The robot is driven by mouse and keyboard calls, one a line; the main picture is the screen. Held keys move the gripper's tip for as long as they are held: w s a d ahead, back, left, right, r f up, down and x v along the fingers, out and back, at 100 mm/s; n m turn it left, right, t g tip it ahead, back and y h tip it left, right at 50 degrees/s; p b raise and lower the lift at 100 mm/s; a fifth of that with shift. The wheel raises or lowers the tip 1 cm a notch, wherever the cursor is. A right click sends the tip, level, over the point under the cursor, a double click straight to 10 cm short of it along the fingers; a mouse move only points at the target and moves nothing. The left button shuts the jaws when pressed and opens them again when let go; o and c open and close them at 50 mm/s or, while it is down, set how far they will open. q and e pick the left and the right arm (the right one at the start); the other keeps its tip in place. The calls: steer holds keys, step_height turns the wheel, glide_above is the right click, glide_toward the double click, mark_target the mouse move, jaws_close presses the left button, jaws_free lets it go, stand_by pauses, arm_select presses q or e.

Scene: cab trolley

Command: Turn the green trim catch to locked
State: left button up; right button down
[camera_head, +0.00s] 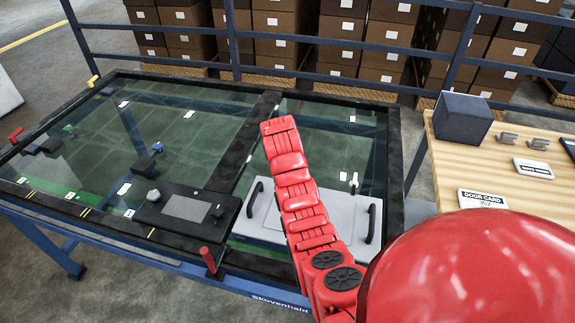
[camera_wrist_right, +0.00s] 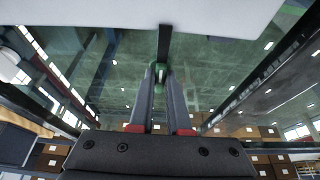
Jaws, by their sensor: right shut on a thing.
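I cannot tell which way the catch is turned. My left gripper is in neither view.
A pale panel with two black handles (camera_head: 252,199) lies under my arm. A dark box with a screen (camera_head: 187,208) and a red handle (camera_head: 208,258) are left of it. A wooden table (camera_head: 450,160) with a dark block (camera_head: 461,117) stands at right. Blue rails and stacked cartons are behind.

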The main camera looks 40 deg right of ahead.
steer(key=c, duration=0.9)
jaws_free()
steer(key=shift+a+r, duration=0.15)
steer(key=shift+r, duration=0.4)
steer(key=p+v, duration=1.6)
steer(key=shift+r+p, duration=0.15)
steer(key=shift+p, duration=0.2)
